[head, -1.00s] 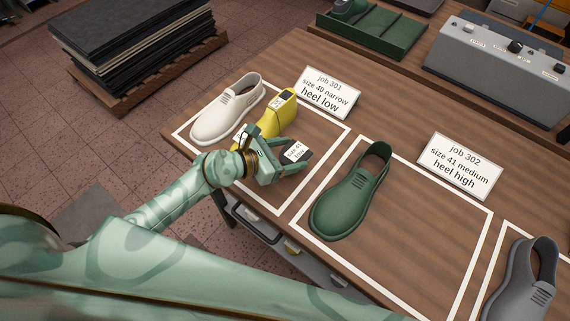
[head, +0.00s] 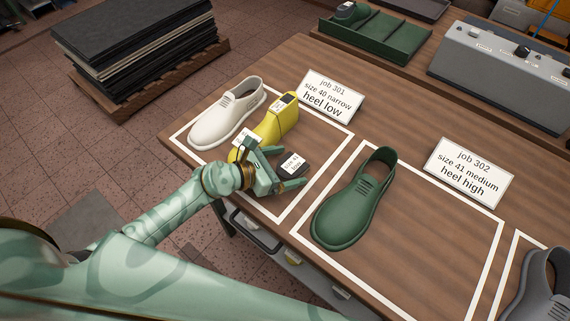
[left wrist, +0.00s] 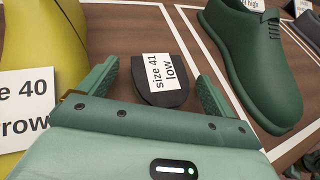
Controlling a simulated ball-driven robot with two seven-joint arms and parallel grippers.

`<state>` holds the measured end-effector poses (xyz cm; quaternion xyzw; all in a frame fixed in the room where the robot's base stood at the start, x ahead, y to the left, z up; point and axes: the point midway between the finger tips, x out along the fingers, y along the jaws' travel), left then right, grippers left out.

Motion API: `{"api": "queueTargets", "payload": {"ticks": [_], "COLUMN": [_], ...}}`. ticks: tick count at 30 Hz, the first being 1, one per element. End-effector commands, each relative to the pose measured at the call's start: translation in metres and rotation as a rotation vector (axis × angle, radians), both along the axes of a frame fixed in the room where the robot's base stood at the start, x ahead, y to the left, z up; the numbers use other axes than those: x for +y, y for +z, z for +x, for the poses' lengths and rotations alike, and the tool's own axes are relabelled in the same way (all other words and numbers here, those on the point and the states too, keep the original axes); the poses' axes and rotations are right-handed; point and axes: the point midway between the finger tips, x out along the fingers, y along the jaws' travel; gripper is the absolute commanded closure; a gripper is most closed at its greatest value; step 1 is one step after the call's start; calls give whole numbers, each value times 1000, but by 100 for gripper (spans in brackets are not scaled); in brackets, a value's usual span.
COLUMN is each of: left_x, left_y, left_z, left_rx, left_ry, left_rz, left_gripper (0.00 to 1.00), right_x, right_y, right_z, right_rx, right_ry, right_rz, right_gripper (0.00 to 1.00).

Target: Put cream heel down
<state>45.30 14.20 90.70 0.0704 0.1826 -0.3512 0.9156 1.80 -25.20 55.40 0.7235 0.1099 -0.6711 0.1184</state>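The dark heel piece (head: 295,164), labelled "size 41 low", lies on the table inside the job 301 outline. In the left wrist view the heel (left wrist: 160,92) sits between my fingers, with a gap on each side. My left gripper (head: 286,168) is open around it, low over the table. The cream shoe (head: 229,112) stands at the back left of the same outline. The yellow last (head: 277,122), tagged size 40 narrow, stands between the shoe and my gripper, which partly hides it.
The job 301 card (head: 329,95) reads size 40 narrow, heel low. A green shoe (head: 356,200) stands close on the right in the job 302 outline, and a grey shoe (head: 543,290) stands beyond. A green divided tray (head: 375,38) and grey control box (head: 500,70) are behind.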

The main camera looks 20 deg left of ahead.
Motion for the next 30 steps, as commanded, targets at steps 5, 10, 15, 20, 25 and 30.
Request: {"api": "queueTargets", "payload": {"ticks": [5,10,15,20,25,30], "left_x": [2,20,46,64,73,74], "left_y": [3,14,29,40,46,48], "left_z": [-2,-23,-51,-71,-82,-83], "left_rx": [0,1,1,1,0,-1], "left_ry": [1,-2,-2,0,-1,0], "left_rz": [2,3,3,2,0,0], "left_gripper": [9,9,9,9,9,9], "right_x": [0,0,0,0,0,0], "right_y": [2,8,10,10,9,9], "right_z": [0,1,2,2,2,1], "right_rx": [-1,-3,-4,-4,-3,-3], "right_ry": [0,0,0,0,0,0], "right_rz": [0,0,-1,-1,-1,-1], "right_gripper": [64,64,64,64,64,64]}}
